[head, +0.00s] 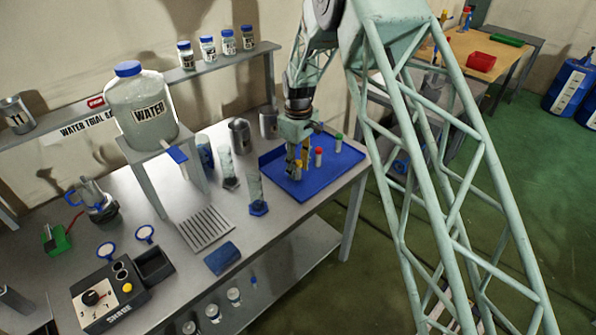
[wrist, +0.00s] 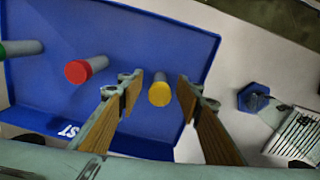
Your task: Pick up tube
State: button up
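The blue tray (head: 275,165) holds three capped tubes: one with a yellow cap (head: 298,165), one with a red cap (head: 319,151) and one with a green cap (head: 338,138). My gripper (head: 295,152) is over the tray at the yellow-capped tube. In the wrist view my gripper (wrist: 158,88) is open, with wooden-looking finger pads on either side of the yellow-capped tube (wrist: 160,94). Gaps show between the cap and both fingers. The red-capped tube (wrist: 80,71) and the green-capped tube (wrist: 20,48) stand to the left, clear of the fingers.
A glass cylinder with a blue hexagonal foot (head: 258,207) stands left of the tray. Metal cups (head: 241,137) stand behind it. A water jug (head: 142,105) on a stand, a slotted rack (head: 206,228) and a control box (head: 110,295) are further left. The tray's right front is bare.

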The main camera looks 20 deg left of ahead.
aim_at(298, 163)
jog(key=shift+c, duration=0.5)
jog(key=c, duration=0.8)
jog(key=shift+c, duration=0.2)
jog(key=shift+r, duration=0.1)
jog(key=shift+r, duration=1.5)
jog(key=shift+s+r, duration=0.15)
jog(key=shift+r, duration=0.05)
jog(key=s+d+r, duration=0.1)
jog(key=s, duration=1.4)
jog(key=shift+s+d+r+b, duration=0.2)
jog(key=shift+s+d+b, duration=0.1)
jog(key=shift+d, duration=0.15)
